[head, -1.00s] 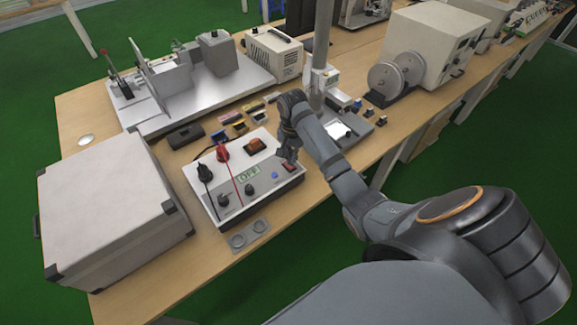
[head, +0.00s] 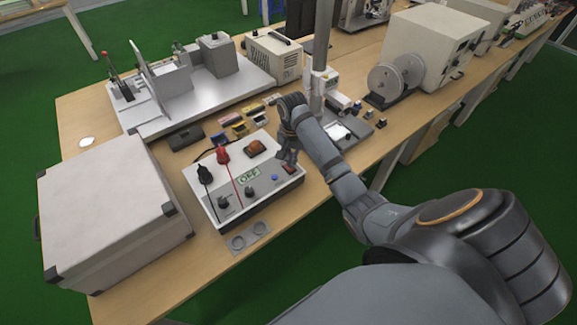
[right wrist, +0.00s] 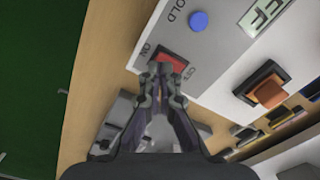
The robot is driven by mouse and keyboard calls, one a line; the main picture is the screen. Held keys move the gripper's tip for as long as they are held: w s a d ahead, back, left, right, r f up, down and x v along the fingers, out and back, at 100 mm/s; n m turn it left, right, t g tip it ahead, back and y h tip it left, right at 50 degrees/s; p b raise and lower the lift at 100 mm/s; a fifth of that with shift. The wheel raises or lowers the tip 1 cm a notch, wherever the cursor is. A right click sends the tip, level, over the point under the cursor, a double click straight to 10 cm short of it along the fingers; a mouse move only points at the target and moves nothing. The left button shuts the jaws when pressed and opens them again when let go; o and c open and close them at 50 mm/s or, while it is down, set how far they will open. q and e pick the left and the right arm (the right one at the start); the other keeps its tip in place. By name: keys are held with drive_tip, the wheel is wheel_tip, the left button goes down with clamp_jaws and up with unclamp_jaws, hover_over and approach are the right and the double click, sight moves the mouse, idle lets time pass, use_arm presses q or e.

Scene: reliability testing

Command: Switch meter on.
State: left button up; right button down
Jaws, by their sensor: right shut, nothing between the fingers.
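The meter (head: 215,175) is a white box with a grey front panel on the bench. Its small display (head: 249,174) reads OFF, and part of it shows in the right wrist view (right wrist: 265,14). A red rocker switch (right wrist: 173,57) sits near the panel's end, with ON and OFF printed at its ends. My right gripper (right wrist: 164,72) is shut and empty, its fingertips at the red switch and covering part of it. Whether they touch it, I cannot tell. In the head view the right gripper (head: 290,158) is over the meter's right end. My left gripper is not in view.
Black and red plugs (head: 222,155) with cables, an orange switch (head: 255,147) and a blue button (head: 274,178) are on the meter. A large grey case (head: 110,205) stands left of it. Small coloured parts (head: 238,125) lie behind, near a metal post (head: 321,50).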

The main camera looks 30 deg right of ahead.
drive_tip(key=shift+f, duration=1.15)
idle(0.8)
drive_tip(key=shift+r, duration=0.1)
wheel_tip(320, 180, up, 7)
drive_tip(key=p, duration=0.9)
idle(0.3)
